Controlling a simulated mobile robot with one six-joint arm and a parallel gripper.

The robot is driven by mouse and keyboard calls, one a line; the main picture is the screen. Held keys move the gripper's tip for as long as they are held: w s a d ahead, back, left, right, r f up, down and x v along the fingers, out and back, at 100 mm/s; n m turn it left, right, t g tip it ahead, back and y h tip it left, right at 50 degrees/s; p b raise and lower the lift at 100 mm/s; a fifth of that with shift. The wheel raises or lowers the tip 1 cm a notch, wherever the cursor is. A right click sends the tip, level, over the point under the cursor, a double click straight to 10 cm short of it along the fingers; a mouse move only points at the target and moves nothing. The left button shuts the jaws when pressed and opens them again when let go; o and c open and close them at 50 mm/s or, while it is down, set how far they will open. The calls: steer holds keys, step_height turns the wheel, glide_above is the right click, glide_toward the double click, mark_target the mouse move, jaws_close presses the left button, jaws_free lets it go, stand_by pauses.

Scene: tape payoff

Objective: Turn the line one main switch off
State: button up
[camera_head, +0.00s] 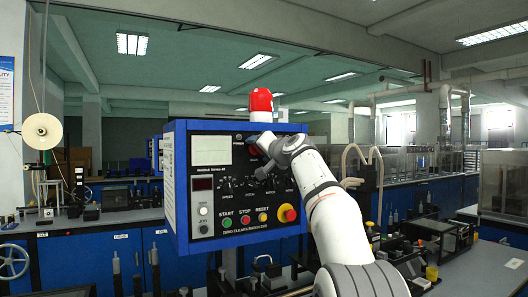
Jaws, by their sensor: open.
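A blue control box (180,190) with a dark front panel stands in the middle of the head view. The panel has a pale display (211,151), a row of dark knobs, and green START (227,223), red STOP (245,221) and yellow RESET (263,217) buttons. A larger red button (288,214) sits at lower right. My gripper (256,160) is open at the panel's upper right, in front of its face. My wrist covers this area, and I cannot tell whether the fingers touch anything. I cannot make out the line one main switch; it may be hidden there.
A red beacon (261,101) stands on top of the box. A cream tape reel (42,131) stands at left above a grey bench (100,219). Benches with small equipment and clear enclosures fill the right side. A second blue box shows behind.

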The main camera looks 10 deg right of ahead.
steer(key=b+v, duration=0.3)
steer(key=v, duration=0.5)
steer(key=shift+b, duration=0.3)
steer(key=s+a+f+n+g+h+p, duration=0.1)
steer(key=s+f+g, duration=0.4)
steer(key=s+f, duration=0.9)
steer(key=s+a+f+n+g+h+p, duration=0.2)
steer(key=s+f+g+p, duration=0.3)
steer(key=s+f, duration=0.9)
step_height(320, 180, down, 4)
steer(key=shift+a+r+n+g+h+p, duration=0.1)
steer(key=shift+a+n+g+h+p, duration=0.25)
steer(key=shift+g, duration=0.35)
steer(key=s+f+g, duration=0.1)
steer(key=s+f, duration=0.2)
steer(key=s, duration=0.1)
steer(key=s+d+f+n+g+h+p, duration=0.1)
steer(key=s+f, duration=0.2)
steer(key=s, duration=0.2)
steer(key=s+d+f+g+h, duration=0.1)
steer(key=s+f, duration=0.3)
steer(key=shift+s+d+n, duration=0.1)
steer(key=shift+s+n, duration=0.15)
steer(key=shift+s, duration=0.15)
steer(key=shift+c, duration=0.3)
